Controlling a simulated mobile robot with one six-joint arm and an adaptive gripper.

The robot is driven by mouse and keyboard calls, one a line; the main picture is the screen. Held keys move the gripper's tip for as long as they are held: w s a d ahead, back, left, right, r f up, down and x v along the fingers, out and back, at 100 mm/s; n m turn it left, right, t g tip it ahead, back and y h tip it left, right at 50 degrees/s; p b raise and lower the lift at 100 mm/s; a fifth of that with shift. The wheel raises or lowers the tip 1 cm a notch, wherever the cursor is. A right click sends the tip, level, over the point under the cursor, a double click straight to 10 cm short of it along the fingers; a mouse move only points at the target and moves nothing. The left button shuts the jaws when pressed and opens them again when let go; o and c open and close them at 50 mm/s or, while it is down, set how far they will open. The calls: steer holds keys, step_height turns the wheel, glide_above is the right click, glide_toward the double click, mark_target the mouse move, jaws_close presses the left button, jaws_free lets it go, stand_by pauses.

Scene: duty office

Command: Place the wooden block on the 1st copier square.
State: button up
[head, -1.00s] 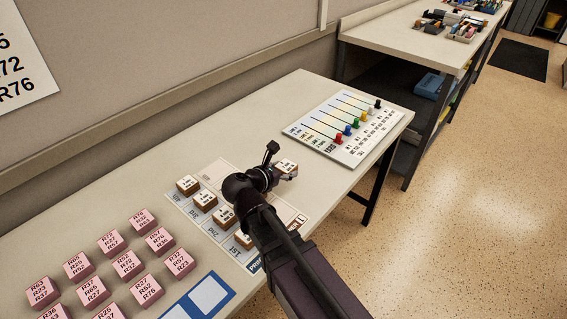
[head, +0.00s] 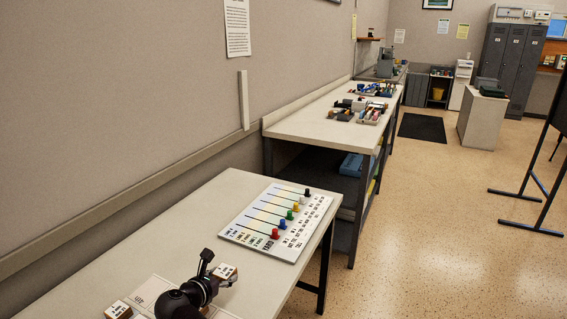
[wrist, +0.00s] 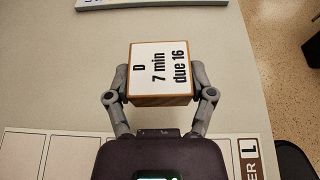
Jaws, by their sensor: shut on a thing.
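A wooden block (wrist: 160,72) with a white top reading "D 7 min due 16" is held between the two fingers of my gripper (wrist: 160,85). In the head view the block (head: 228,271) shows at the tip of my gripper (head: 222,276), over the near table. The block is apart from these squares. Which square is the 1st copier square cannot be read here.
Another block (head: 118,309) stands at the lower left of the head view. A white board with coloured pegs (head: 280,222) lies on the table (head: 190,212), beyond my gripper. A second table (head: 310,124) with trays stands farther back. Bare tabletop lies left of the pegboard.

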mark_target(223, 272)
step_height(223, 272, up, 15)
steer(key=p, duration=1.4)
steer(key=shift+f, duration=0.1)
